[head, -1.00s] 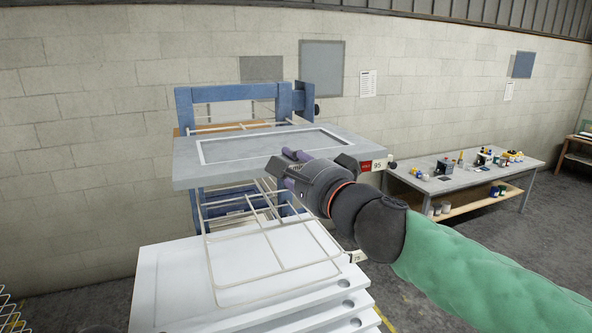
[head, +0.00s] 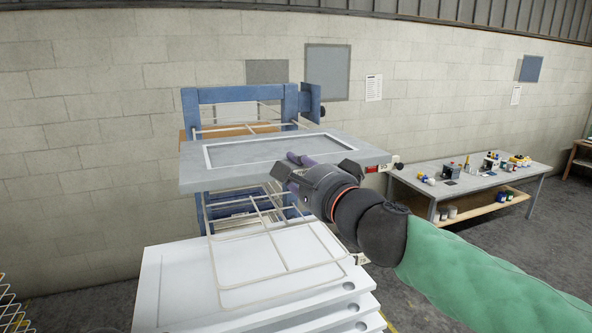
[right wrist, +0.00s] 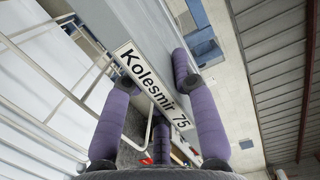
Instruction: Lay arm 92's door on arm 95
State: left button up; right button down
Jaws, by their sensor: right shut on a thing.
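A grey door (head: 225,170) with a raised rectangular frame on its face lies flat, level with the upper part of the blue rack (head: 232,95). My right gripper (head: 297,172) is shut on its near edge. In the right wrist view, the purple fingers close around the door's edge (right wrist: 150,25), beside a white label (right wrist: 152,82) reading "Kolesmir 75". A red and white tag (head: 378,168) at the door's right end seems to read 95. Whether the door rests on a wire arm or hangs above it is hidden. My left gripper is out of view.
Below, an empty wire arm (head: 282,252) extends over a stack of white doors (head: 180,285). Another wire arm and a brown board (head: 235,130) show behind the grey door. A workbench (head: 440,185) with paint pots stands at the right by the block wall.

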dwell(0.3)
jog(key=c, duration=0.9)
grip_release()
jog(key=shift+f, duration=0.3)
jog(key=shift+s+d+r, duration=0.15)
jog(key=shift+s+d, duration=0.1)
jog(key=shift+s, duration=0.6)
jog(key=a+p+v, duration=0.1)
jog(key=v, duration=0.6)
jog(key=shift+s, duration=0.35)
